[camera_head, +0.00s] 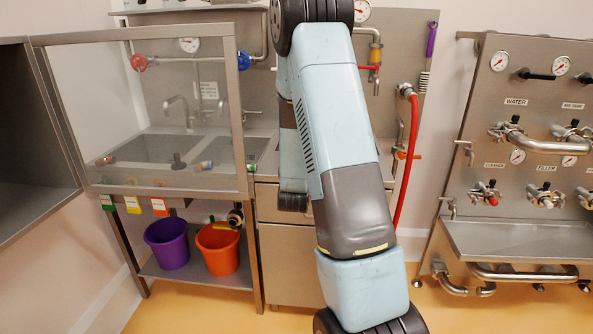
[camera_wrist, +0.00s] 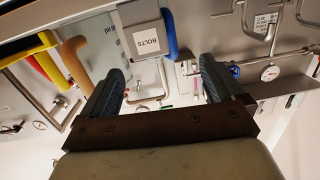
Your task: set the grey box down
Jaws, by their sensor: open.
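A grey box (camera_wrist: 146,38) with a white label reading BOLTS is at the top middle of the wrist view. My gripper (camera_wrist: 161,70) shows in the wrist view as two dark fingers, spread wide apart. The box appears beyond the fingertips, between their lines, and neither finger is seen closed on it. What the box rests on is not clear in this view. In the head view my arm crosses the middle, my gripper is out of sight, and I cannot make out the grey box.
In the wrist view a blue bar (camera_wrist: 169,36) is beside the box, with yellow and brown tubes at left. In the head view a glass-fronted sink cabinet (camera_head: 245,120), purple bucket (camera_head: 167,243), orange bucket (camera_head: 217,252), red hose (camera_head: 409,160) and valve panel (camera_head: 530,150) stand around my arm.

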